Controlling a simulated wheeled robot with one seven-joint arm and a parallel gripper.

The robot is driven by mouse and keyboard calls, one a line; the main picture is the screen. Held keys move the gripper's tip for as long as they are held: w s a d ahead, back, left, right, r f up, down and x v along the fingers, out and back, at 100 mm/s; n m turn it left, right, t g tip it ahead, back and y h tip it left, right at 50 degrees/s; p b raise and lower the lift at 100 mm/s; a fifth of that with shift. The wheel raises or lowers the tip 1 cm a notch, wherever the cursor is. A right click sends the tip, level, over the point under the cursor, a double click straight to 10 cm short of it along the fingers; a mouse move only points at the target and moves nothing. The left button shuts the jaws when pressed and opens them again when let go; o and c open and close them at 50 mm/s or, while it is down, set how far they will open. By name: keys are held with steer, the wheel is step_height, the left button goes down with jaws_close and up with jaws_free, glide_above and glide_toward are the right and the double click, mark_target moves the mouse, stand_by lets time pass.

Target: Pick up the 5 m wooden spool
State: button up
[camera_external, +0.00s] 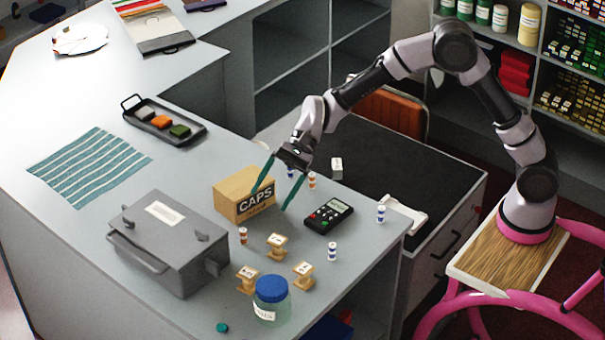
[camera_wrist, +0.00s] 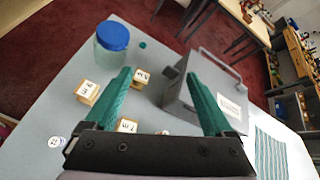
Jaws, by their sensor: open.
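Three small wooden spools with white labels stand on the grey counter (camera_external: 85,215). One is near the grey case (camera_external: 247,278), one nearer my gripper (camera_external: 277,245), one right of the jar (camera_external: 303,275). In the wrist view the spool between jar and case (camera_wrist: 141,77) may read 5 m. The other spools there are at left (camera_wrist: 88,91) and between my fingers' bases (camera_wrist: 127,125). These labels are too small to read surely. My gripper (camera_external: 269,201) is open and empty, its green fingers above the counter by the CAPS box, apart from the spools.
The CAPS box (camera_external: 240,202), grey case (camera_external: 160,245), black calculator (camera_external: 329,216) and blue-lidded jar (camera_external: 272,305) stand around the spools. Small striped reels (camera_external: 332,251) and a teal cap (camera_external: 222,328) are scattered nearby. A tray (camera_external: 160,125) lies farther back.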

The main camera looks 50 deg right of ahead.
mark_target(244, 285)
steer(key=a+f+m, duration=0.1)
steer(key=a+f, duration=0.3)
steer(key=a+f+m+y, duration=0.1)
steer(key=a+f, duration=0.3)
steer(key=a+f+m+g, duration=0.1)
steer(key=a+f+m, duration=0.1)
steer(key=a+f, duration=0.1)
steer(key=shift+s+a+f+y, duration=0.15)
steer(key=shift+a+f+y, duration=0.2)
steer(key=shift+f, duration=0.5)
steer(key=shift+s+a+f, duration=0.1)
steer(key=shift+a+f, duration=0.15)
steer(key=shift+f, duration=0.45)
step_height(244, 285, down, 3)
steer(key=shift+r, duration=0.1)
steer(key=f, duration=0.3)
steer(key=shift+a+f, duration=0.2)
steer(key=shift+f, duration=0.15)
steer(key=shift+x, duration=1.05)
steer(key=shift+a, duration=0.1)
steer(key=shift+s, duration=0.1)
